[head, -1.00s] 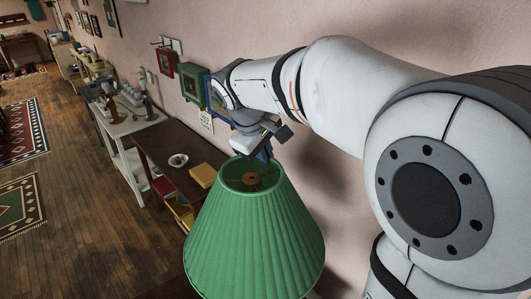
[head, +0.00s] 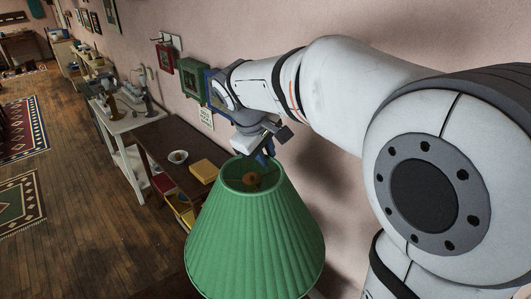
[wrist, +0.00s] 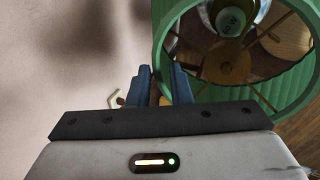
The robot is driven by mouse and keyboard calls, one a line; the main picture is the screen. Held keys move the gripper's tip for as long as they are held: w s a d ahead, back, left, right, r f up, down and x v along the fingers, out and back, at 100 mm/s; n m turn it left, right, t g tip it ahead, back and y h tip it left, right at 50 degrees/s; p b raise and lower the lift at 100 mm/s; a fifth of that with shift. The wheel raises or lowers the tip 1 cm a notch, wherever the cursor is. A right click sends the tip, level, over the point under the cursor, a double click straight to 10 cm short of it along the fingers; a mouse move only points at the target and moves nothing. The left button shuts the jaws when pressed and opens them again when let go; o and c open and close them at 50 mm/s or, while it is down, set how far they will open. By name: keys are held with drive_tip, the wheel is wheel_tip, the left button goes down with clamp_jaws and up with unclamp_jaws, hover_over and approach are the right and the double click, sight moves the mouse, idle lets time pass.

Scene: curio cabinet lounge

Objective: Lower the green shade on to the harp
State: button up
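The green pleated shade (head: 255,235) fills the bottom middle of the head view, upright, its open top towards me. In the wrist view its rim (wrist: 300,98) curves round the right side, with thin spokes across the opening. My gripper (head: 264,154) is at the far side of the shade's top rim. In the wrist view its blue fingers (wrist: 160,82) straddle the rim's left edge and look closed on it. A pale round bulb-like top (wrist: 232,20) shows through the opening. I cannot make out the harp, and the shade hides what is under it.
A dark table (head: 165,142) beyond the shade holds a small bowl (head: 178,157) and a yellow box (head: 204,171). A white table (head: 128,128) stands farther back. The pink wall is close behind my arm. Open wooden floor lies to the left.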

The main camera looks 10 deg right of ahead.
drive_tip(key=shift+o, duration=1.3)
drive_tip(key=b+v, duration=0.1)
drive_tip(key=v, duration=0.7)
drive_tip(key=shift+s+f, duration=0.1)
drive_tip(key=shift+f, duration=0.1)
